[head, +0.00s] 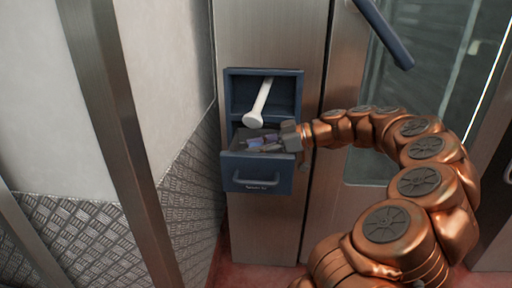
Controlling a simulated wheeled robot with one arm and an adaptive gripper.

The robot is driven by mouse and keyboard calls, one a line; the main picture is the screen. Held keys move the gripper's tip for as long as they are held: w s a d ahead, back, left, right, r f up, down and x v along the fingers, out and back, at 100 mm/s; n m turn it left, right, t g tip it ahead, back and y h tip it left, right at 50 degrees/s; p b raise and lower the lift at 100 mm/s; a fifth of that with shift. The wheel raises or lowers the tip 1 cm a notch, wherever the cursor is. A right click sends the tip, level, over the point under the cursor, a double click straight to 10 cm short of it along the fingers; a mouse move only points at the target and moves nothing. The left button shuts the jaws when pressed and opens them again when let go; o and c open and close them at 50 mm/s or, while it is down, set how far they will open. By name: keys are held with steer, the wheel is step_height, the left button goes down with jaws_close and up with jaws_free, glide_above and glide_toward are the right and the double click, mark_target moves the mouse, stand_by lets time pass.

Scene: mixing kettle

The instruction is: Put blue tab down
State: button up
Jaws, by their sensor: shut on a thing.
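My gripper (282,139) is at the open blue drawer (258,172), just above its contents near the right side. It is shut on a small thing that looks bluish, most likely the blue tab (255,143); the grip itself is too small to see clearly. Several small purple-blue and grey pieces lie in the drawer below and beside the fingers. I cannot tell whether the held piece touches them.
A white scoop-like tool (260,103) leans in the open blue compartment (292,93) above the drawer. A blue door handle (386,35) juts out at the upper right. A steel post (112,130) stands at left.

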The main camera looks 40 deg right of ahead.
steer(key=shift+f+b, duration=0.3)
steer(key=o, duration=1.1)
steer(key=shift+c, duration=0.2)
steer(key=shift+r, duration=0.1)
steer(key=shift+r+p, duration=0.7)
steer(key=shift+p, duration=0.3)
steer(key=p+v, duration=0.3)
steer(key=v, duration=0.9)
steer(key=shift+p, duration=0.3)
steer(key=shift+f, duration=0.1)
